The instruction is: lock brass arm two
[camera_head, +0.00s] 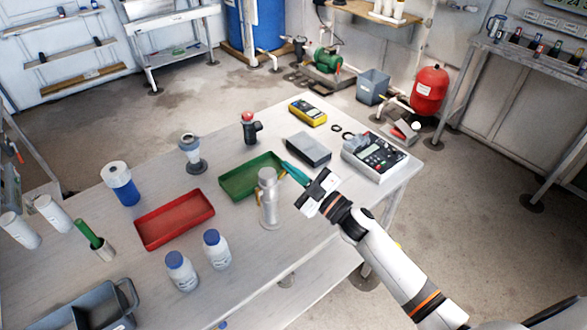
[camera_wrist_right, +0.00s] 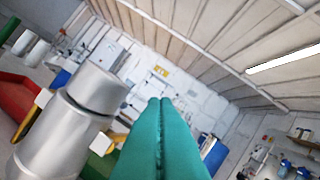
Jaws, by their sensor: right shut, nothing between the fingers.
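The UV reactor is a silver capped cylinder (camera_head: 268,205) standing upright at the table's near edge. It fills the left of the right wrist view (camera_wrist_right: 60,135). A brass-coloured arm (camera_head: 258,196) shows on its left side in the head view. In the wrist view two pale blocks (camera_wrist_right: 43,97) sit at its sides below the cap, with a yellow brass piece (camera_wrist_right: 117,136) behind the right one. I cannot tell which arm is number two. My right gripper (camera_head: 285,165) has its teal fingers shut and empty, just right of the cap, apparently not touching it. My left gripper is out of view.
A green tray (camera_head: 228,190) lies behind the reactor, a red tray (camera_head: 148,236) to its left. Two blue-capped bottles (camera_head: 180,273) stand front left. A grey box (camera_head: 300,152) and a meter unit (camera_head: 356,163) stand right of the reactor, behind my right gripper.

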